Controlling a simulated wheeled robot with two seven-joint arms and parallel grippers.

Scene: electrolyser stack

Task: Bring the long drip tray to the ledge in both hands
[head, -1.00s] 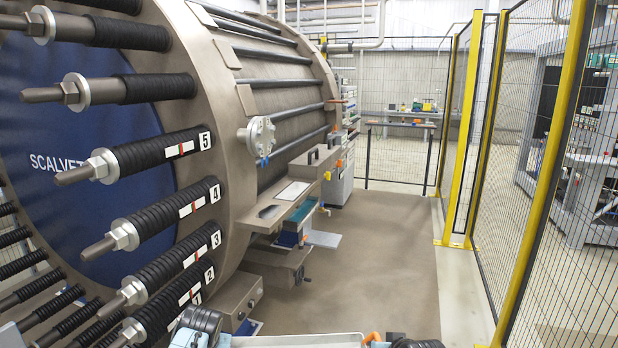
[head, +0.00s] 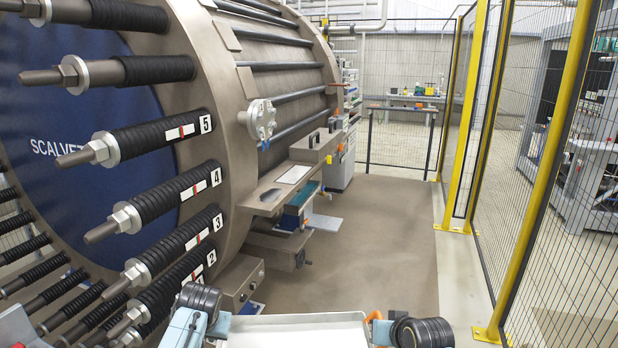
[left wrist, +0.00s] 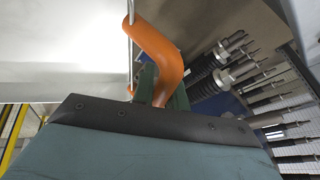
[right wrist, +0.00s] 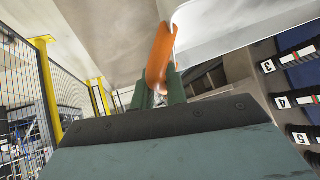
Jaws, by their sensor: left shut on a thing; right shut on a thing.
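The long drip tray (head: 290,332) is pale, with raised rims, and shows at the bottom of the head view, level as far as I can see. Its near part is cut off. My left gripper (left wrist: 155,88) is shut on the orange handle (left wrist: 158,55) at one end of the tray. My right gripper (right wrist: 160,88) is shut on the other orange handle (right wrist: 160,52), which also shows in the head view (head: 375,317). A brown ledge (head: 262,200) juts from the side of the big cylindrical stack, ahead and left of the tray. It is apart from the tray.
Threaded rods with black spring packs (head: 160,135) stick out from the stack's end at left. A yellow-posted mesh fence (head: 540,190) runs along the right. The floor (head: 375,240) between is clear. A bench (head: 403,107) stands at the back.

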